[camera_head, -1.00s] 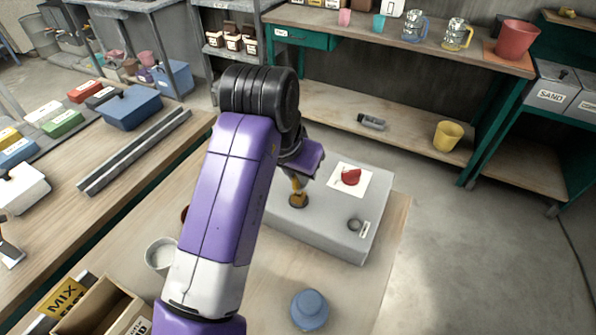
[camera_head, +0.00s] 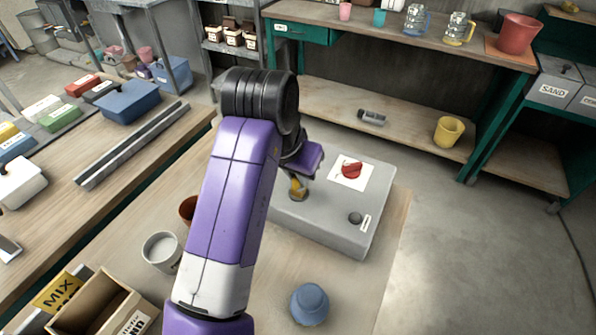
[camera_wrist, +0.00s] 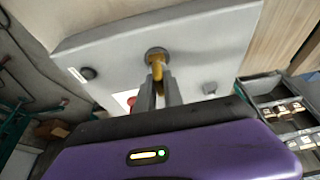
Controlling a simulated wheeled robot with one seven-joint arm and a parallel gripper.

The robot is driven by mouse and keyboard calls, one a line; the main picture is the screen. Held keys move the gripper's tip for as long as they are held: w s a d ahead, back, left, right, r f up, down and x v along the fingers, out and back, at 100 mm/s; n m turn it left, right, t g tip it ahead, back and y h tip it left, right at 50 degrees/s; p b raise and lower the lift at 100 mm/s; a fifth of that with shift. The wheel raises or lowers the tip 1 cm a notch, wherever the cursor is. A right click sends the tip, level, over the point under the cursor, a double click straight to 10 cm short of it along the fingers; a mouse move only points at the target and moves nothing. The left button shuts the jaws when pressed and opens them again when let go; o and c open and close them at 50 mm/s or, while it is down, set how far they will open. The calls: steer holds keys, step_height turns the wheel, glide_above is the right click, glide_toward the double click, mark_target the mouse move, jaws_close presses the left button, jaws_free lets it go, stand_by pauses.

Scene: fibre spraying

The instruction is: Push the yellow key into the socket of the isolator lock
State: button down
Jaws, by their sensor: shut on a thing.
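The isolator lock is a grey box (camera_head: 330,233) on the wooden table in front of me. Its top bears a dark round socket around the yellow key (camera_head: 297,188). In the wrist view the yellow key (camera_wrist: 157,66) stands between my gripper's fingertips (camera_wrist: 158,82), its far end at the round socket (camera_wrist: 156,52). My gripper (camera_head: 296,176) is shut on the key, above the box. I cannot tell how deep the key sits. A red knob (camera_head: 351,170) on a white plate is at the box's far side. My arm hides the box's left part.
A dark round button (camera_head: 355,218) is on the box's near right corner. Floor is clear to the right.

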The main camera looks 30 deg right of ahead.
steer(key=c, duration=1.4)
jaws_free()
steer(key=shift+o, duration=0.2)
steer(key=v, duration=0.7)
steer(key=shift+r, duration=0.35)
